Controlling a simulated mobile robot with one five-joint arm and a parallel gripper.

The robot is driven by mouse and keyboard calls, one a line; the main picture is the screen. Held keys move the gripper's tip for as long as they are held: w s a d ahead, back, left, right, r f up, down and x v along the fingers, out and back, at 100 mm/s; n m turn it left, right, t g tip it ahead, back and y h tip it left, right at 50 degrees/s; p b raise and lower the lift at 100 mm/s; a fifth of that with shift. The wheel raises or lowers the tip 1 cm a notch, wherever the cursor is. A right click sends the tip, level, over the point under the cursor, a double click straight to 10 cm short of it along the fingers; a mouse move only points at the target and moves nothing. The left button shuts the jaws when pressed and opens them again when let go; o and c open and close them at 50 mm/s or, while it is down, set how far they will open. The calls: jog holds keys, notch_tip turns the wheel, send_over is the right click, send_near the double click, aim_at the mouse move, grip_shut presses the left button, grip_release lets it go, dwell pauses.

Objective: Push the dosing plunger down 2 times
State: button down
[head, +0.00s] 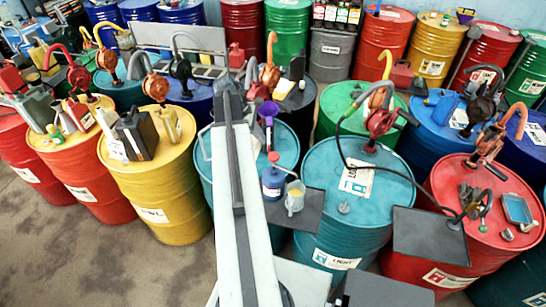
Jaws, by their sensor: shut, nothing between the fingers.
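The dosing plunger (273,157) is a red knob on a thin stem. It stands up out of a blue bottle (272,183) with a white label. The bottle is on a dark tray (308,222) at the front of a teal drum, right of my arm. A pale jug (294,198) stands close to the bottle's right, with yellowish contents. My arm reaches up the middle of the view. My gripper (229,84) is at its far end, shut and empty, beyond and left of the plunger and apart from it. Its fingertips are small and hard to make out.
A purple funnel (268,112) stands behind the plunger. A teal drum (360,215) with a red hand pump (380,122) and dark hose is to the right. A yellow drum (165,185) bears cans at left. Bare floor (90,260) lies at front left.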

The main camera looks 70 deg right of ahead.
aim_at(273, 155)
jog(key=b+x, duration=0.5)
jog(key=shift+f, duration=0.45)
jog(key=shift+s+d+f+b, duration=0.1)
jog(key=shift+s+f+b, duration=0.3)
jog(key=shift+b, duration=0.2)
